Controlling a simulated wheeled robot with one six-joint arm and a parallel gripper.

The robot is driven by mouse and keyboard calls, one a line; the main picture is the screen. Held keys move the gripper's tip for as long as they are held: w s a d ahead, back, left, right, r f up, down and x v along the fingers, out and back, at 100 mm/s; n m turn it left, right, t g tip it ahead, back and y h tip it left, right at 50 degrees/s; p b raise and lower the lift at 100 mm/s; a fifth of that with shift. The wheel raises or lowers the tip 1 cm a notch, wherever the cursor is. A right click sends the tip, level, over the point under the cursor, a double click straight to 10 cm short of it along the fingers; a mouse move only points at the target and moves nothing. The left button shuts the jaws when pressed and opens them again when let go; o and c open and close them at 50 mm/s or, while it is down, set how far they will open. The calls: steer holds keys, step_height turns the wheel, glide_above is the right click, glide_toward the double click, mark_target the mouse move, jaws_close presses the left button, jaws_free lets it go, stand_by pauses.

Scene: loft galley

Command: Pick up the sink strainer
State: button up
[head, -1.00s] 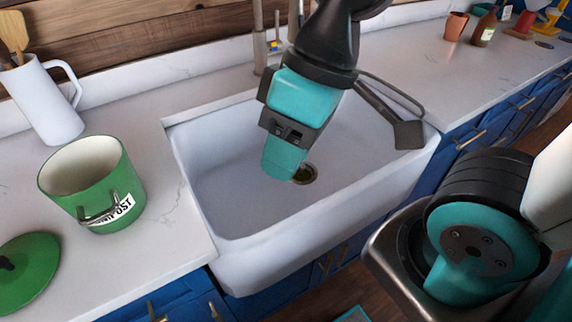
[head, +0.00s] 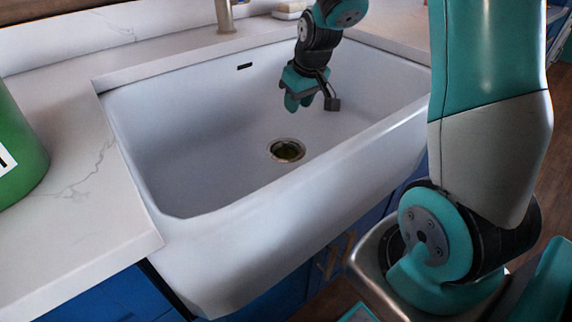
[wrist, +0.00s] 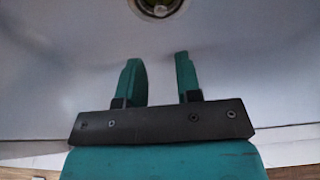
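The sink strainer (head: 287,150) is a round metal-rimmed piece with a dark, greenish middle, seated in the drain on the floor of the white sink (head: 200,110). It also shows in the wrist view (wrist: 160,6), cut off at the top edge, ahead of the fingers. My gripper (head: 299,103) is inside the sink, behind and slightly right of the strainer in the head view, and apart from it. In the wrist view my gripper (wrist: 161,75) has its two teal fingers spread with nothing between them.
The pale counter (head: 60,215) borders the sink on the left, with part of a green pot (head: 15,160) on it. A tap (head: 224,15) and a sponge (head: 290,10) are at the back. The sink's front wall stands in front of the strainer; its floor is otherwise clear.

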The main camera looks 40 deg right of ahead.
mark_target(286, 139)
steer(key=b+x, duration=0.2)
steer(key=x, duration=1.5)
steer(key=shift+b, duration=0.4)
steer(key=shift+r, duration=0.1)
jaws_close()
